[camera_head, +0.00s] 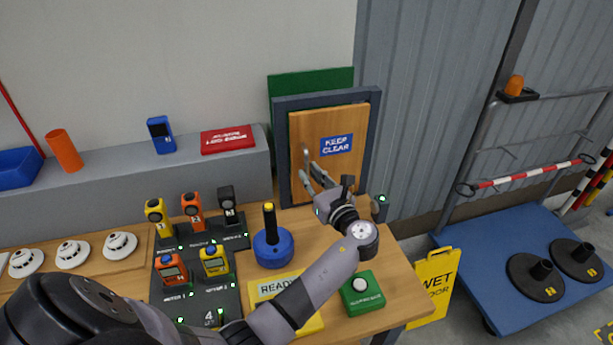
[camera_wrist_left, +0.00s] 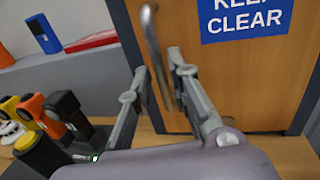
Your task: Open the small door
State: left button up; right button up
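The small wooden door (camera_head: 357,117) stands in a dark blue-grey frame on the back of the table and looks shut. It bears a blue "KEEP CLEAR" sign (camera_head: 336,145). Its grey bar handle (camera_head: 306,156) is upright on the left side; in the left wrist view the handle (camera_wrist_left: 152,35) runs down between my fingers. My left gripper (camera_head: 316,172) is in front of the door at the handle's lower part. In the left wrist view its fingers (camera_wrist_left: 158,66) are apart, one on each side of the handle, with gaps showing. My right gripper is not in view.
A blue round base with a black stalk (camera_head: 272,248) and a green button box (camera_head: 361,293) stand near my left arm. Handheld devices sit on a dark board (camera_head: 236,238) to the left. A yellow wet-floor sign (camera_head: 433,285) and blue cart (camera_head: 480,285) stand right of the table.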

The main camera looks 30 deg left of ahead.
pick_arm(q)
jog(key=shift+b+x, duration=0.35)
jog(key=shift+x, duration=0.95)
jog(key=shift+c, duration=0.3)
grip_shut()
